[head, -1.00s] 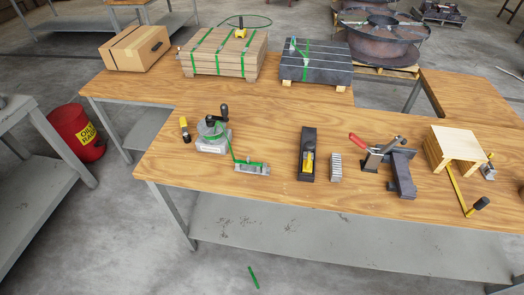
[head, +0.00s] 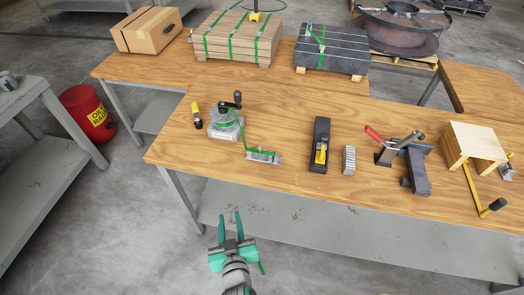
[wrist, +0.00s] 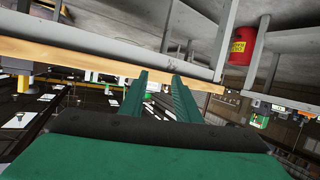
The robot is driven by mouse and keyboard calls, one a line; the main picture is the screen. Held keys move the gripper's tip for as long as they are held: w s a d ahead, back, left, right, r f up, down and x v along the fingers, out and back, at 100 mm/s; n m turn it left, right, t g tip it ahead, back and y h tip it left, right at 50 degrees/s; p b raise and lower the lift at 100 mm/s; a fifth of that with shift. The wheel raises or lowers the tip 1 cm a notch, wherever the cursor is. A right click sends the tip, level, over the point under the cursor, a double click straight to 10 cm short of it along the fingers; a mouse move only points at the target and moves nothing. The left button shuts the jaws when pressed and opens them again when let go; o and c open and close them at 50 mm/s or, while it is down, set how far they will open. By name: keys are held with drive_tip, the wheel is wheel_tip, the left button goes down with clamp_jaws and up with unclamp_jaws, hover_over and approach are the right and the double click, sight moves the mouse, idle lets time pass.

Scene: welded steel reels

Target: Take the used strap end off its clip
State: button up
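A green strap (head: 244,136) runs from a small crank device (head: 226,122) down to a grey metal block (head: 263,156) on the near wooden table; this block may be the clip, but it is too small to tell. Green straps also cross the dark bundle (head: 325,50), with a loose-looking end on top. My gripper (head: 230,214) is open and empty, low in front of the table's near edge, well short of the strap. Its two green fingers also show apart in the wrist view (wrist: 157,80).
Along the near table (head: 290,185) stand a black-and-yellow tool (head: 320,145), a red-handled clamp (head: 385,145) and a wooden stand (head: 477,142). A red bin (head: 88,112) stands at left.

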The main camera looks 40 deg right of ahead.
drive_tip(key=w+d+r+m+g+h, duration=0.25)
drive_tip(key=w+d+r, duration=0.25)
drive_tip(key=d, duration=0.3)
drive_tip(key=m+g+h, duration=0.1)
drive_tip(key=m+h, duration=0.1)
drive_tip(key=m, duration=0.1)
approach(260, 150)
drive_tip(key=shift+m, duration=0.25)
drive_tip(key=x, duration=0.5)
drive_tip(key=shift+s+d+f, duration=0.1)
drive_tip(key=shift+d+f, duration=0.1)
drive_tip(key=shift+r+x, duration=0.1)
drive_tip(key=shift+x, duration=1.3)
drive_tip(key=shift+r+x, duration=0.15)
drive_tip(key=shift+x, duration=1.2)
drive_tip(key=shift+c, duration=0.6)
drive_tip(key=shift+a, duration=0.1)
clamp_jaws()
